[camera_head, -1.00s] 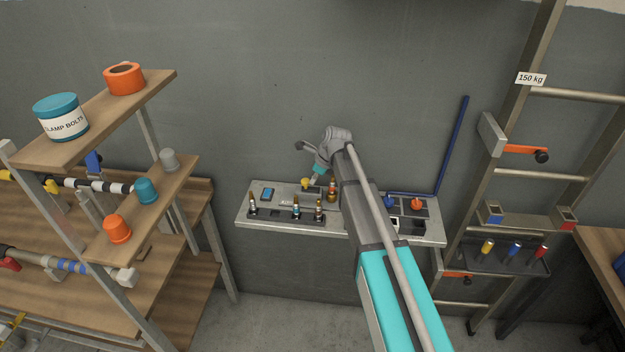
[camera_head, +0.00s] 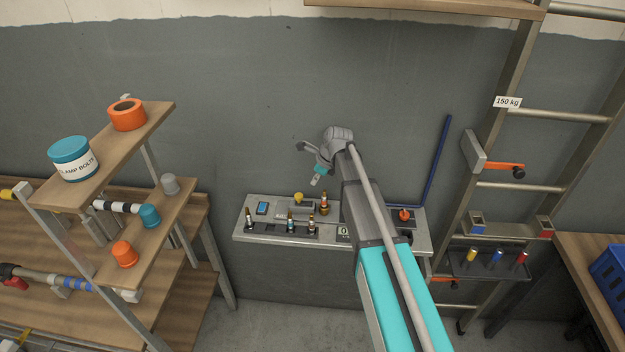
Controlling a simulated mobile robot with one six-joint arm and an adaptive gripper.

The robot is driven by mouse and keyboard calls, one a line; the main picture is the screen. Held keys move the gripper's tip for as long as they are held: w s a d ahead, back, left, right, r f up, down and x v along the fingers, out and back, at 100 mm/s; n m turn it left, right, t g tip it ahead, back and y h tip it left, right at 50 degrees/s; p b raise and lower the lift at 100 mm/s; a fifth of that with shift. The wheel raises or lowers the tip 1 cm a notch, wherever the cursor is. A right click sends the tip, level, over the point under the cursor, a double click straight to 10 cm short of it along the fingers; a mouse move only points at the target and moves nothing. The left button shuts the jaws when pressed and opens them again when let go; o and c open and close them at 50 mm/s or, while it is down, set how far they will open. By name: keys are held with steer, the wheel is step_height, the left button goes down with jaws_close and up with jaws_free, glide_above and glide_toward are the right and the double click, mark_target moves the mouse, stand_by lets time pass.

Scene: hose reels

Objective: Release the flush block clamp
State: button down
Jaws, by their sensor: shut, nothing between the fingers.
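A brass fitting (camera_head: 324,206) stands upright right of the block. My arm hides the panel's middle right, so what lies behind it cannot be seen.
A wooden shelf rack (camera_head: 185,209) is left, a metal ladder rack (camera_head: 506,90) right. The wall above the gripper is clear.

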steer(key=shift+s+d+r+p, duration=0.1)
steer(key=shift+d+r+p, duration=0.15)
steer(key=shift+r, duration=0.25)
stand_by(0.3)
steer(key=s+d+f+n+h+b, duration=0.1)
steer(key=s+d+f+n, duration=0.1)
steer(key=s+d+n, duration=0.3)
steer(key=s+d+f+n+g+h+b, duration=0.1)
steer(key=s+d+f+n+b, duration=0.1)
steer(key=s+d+n, duration=0.3)
steer(key=s+d+f+n+h+b, duration=0.1)
steer(key=s+d+n, duration=0.5)
steer(key=s+n, duration=0.6)
steer(key=s+f+h, duration=0.1)
steer(key=s, duration=0.3)
steer(key=shift+g, duration=0.3)
